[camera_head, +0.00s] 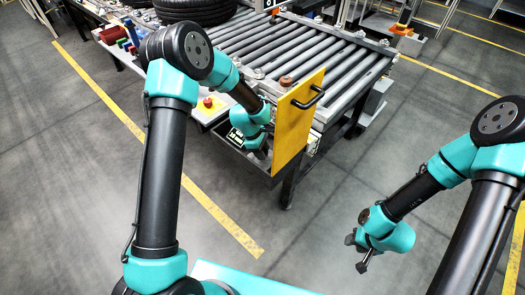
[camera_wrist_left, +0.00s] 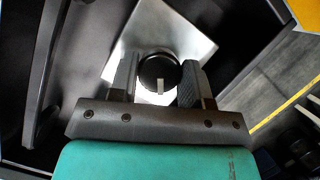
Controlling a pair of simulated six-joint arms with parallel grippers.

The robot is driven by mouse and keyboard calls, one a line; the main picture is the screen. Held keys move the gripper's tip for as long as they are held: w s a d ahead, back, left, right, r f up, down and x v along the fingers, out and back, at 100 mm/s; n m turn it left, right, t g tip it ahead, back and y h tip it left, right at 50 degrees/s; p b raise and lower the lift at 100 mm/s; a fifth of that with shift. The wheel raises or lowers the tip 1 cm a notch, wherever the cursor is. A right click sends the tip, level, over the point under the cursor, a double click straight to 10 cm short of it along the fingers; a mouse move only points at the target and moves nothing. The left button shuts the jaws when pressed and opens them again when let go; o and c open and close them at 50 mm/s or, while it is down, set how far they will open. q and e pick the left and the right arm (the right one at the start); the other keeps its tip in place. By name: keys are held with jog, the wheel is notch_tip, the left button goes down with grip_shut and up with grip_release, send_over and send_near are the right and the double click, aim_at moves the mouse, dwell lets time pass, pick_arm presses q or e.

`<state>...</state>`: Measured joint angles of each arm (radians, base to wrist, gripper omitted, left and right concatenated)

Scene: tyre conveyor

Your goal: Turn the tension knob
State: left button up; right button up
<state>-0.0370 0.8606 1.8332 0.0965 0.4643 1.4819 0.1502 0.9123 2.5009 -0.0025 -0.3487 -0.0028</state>
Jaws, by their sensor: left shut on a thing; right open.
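The tension knob (camera_wrist_left: 157,72) is round and black with a pale pointer mark, seen in the left wrist view on a tilted silver plate (camera_wrist_left: 188,40). The pointer mark faces the bottom of the picture. My left gripper (camera_wrist_left: 158,78) is shut on the knob, with one dark finger on each side. In the head view the knob is hidden by my left wrist and the yellow panel. My right gripper (camera_head: 357,254) is open and empty over the floor at the lower right, well apart from the conveyor.
A yellow panel (camera_head: 293,128) with a black handle stands upright at the conveyor's near end, beside my left wrist. The roller conveyor (camera_head: 300,50) stretches behind it, with a tyre (camera_head: 196,9) at the back left. A red button (camera_head: 208,102) is left of my wrist. Floor at right is clear.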

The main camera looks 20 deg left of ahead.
pick_arm(q)
jog(key=m+g, duration=0.1)
jog(key=m, duration=0.2)
jog(key=m+g, duration=0.1)
jog(key=m, duration=0.2)
jog(key=shift+w+y, duration=0.1)
jog(key=shift+y, duration=0.3)
jog(key=m+g+y, duration=0.1)
jog(key=m, duration=0.2)
jog(key=m+y, duration=0.1)
jog(key=m, duration=0.3)
jog(key=shift+g, duration=0.4)
jog(key=o, duration=0.9)
jog(key=v, duration=1.7)
jog(key=shift+w+d+r, duration=0.15)
jog(key=shift+w, duration=0.05)
